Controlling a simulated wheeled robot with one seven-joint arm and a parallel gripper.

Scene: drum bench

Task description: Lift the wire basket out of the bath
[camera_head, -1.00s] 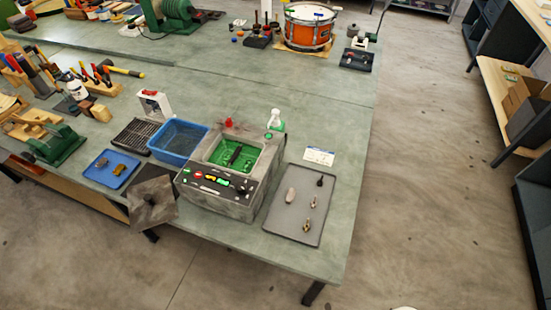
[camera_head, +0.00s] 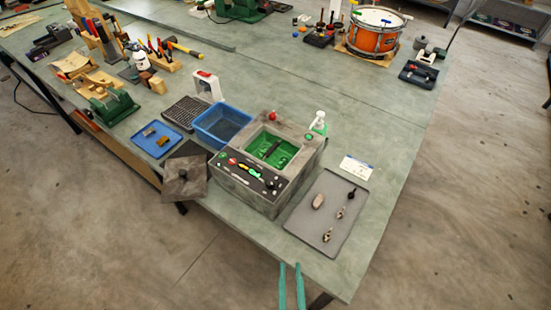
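The bath is a grey, block-shaped machine (camera_head: 285,192) near the front of the bench, with a green-looking open well in its top. The wire basket (camera_head: 272,150) sits down in this well; a dark bar shows across it, and its mesh is too small to make out. My gripper (camera_head: 291,283) shows at the bottom edge as two teal fingers with a gap between them. It is open and empty, in front of the bench edge and well short of the bath.
A blue bin (camera_head: 222,125) and a dark lid-like plate (camera_head: 184,178) stand left of the bath. A grey tray (camera_head: 325,212) with small parts lies to its right. A spray bottle (camera_head: 319,123) stands behind it. The floor in front is clear.

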